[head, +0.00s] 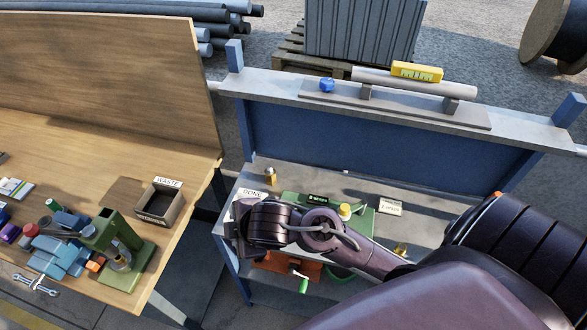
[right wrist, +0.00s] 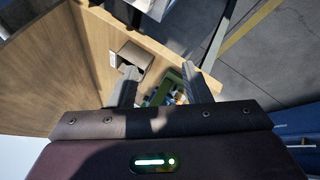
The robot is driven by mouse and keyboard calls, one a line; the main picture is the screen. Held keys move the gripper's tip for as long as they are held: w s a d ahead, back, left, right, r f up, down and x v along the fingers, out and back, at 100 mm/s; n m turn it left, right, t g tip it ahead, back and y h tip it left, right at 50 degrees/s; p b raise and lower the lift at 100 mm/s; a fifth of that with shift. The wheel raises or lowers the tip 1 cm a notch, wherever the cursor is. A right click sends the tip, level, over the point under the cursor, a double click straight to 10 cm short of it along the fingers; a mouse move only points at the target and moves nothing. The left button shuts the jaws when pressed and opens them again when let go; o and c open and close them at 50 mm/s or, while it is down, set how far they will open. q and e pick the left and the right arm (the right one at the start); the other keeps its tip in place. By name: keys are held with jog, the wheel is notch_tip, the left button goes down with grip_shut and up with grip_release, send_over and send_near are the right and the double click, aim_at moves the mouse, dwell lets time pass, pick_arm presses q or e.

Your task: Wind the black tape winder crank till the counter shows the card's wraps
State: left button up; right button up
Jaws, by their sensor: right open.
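A green machine (head: 300,199) with a small black display on top stands on the lower deck of the blue metal bench. It may be the tape winder; my right arm covers much of it. The display is too small to read surely. A pale card (head: 390,206) stands to its right. A crank with a green grip (head: 303,285) shows below my arm, by an orange-red part (head: 270,263); I cannot tell what it belongs to. My right gripper (right wrist: 160,72) is open and empty, pointing down towards the wooden bench. My left gripper is out of view.
The wooden bench (head: 140,100) at left holds a WASTE box (head: 158,205), a green press-like tool (head: 120,250), wrenches (head: 35,285) and several small parts. A pipe (head: 415,82) and yellow level (head: 416,71) lie on the upper ledge. A DONE label (head: 250,193) marks the deck.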

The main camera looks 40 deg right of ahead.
jog(key=w+d+f+n+g+h, duration=0.1)
jog(key=d+f+n+g, duration=0.1)
jog(key=d+n, duration=0.75)
jog(key=w+d+f+n+g+h, duration=0.1)
jog(key=d+f+n+g, duration=0.1)
jog(key=d+n, duration=0.75)
jog(key=a+f+b, duration=0.1)
jog(key=f, duration=0.1)
jog(key=w+f+n+b, duration=0.1)
jog(key=f+b, duration=0.1)
jog(key=f, duration=0.1)
jog(key=w+a+f+n+b, duration=0.1)
jog(key=f+b, duration=0.1)
jog(key=f, duration=0.1)
jog(key=shift+a+f, duration=0.15)
jog(key=shift+a, duration=0.2)
jog(key=shift+w+r, duration=0.1)
jog(key=shift+r, duration=0.15)
jog(key=shift+f, duration=0.1)
jog(key=shift+c, duration=0.3)
